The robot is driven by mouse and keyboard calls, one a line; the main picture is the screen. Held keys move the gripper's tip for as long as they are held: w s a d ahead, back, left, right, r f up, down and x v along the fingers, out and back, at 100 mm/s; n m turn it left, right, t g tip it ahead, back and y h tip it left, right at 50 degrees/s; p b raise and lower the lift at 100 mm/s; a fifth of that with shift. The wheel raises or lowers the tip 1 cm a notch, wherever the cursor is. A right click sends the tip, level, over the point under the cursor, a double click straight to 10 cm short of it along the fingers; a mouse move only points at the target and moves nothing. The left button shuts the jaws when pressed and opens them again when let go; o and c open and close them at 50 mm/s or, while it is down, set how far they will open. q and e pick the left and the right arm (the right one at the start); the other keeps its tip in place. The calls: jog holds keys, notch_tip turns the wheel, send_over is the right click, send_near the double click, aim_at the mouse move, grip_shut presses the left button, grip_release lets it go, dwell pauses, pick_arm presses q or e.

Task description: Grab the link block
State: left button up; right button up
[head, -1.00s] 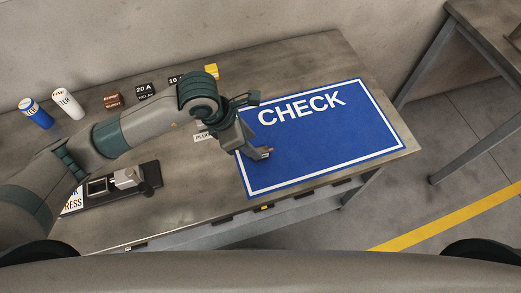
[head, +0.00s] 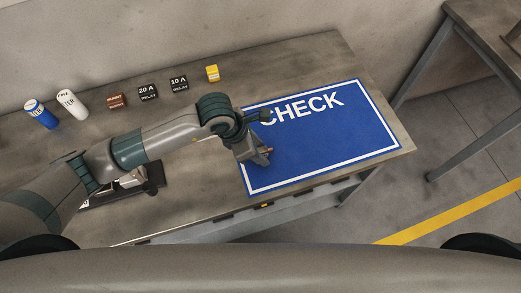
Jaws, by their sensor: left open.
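My left gripper (head: 264,154) is open over the left part of the blue CHECK mat (head: 330,145). A small orange-brown bit shows at its fingertips; I cannot tell what it is. I cannot tell which thing is the link block. Candidates at the table's back are a brown block (head: 116,101) with an unreadable label and a yellow block (head: 212,73). Two black blocks marked 20 A RELAY (head: 148,92) and 10 A RELAY (head: 179,84) stand between them. My right gripper is not in view.
A blue cylinder (head: 41,114) and a white cylinder (head: 72,103) stand at the table's back left. A black tray (head: 156,176) lies partly under my left arm. The mat's right part is clear. Another table (head: 497,35) stands at the right.

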aim_at(266, 150)
pick_arm(q)
jog(key=shift+c, duration=0.6)
grip_shut()
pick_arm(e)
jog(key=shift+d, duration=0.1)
pick_arm(q)
jog(key=shift+r, duration=0.1)
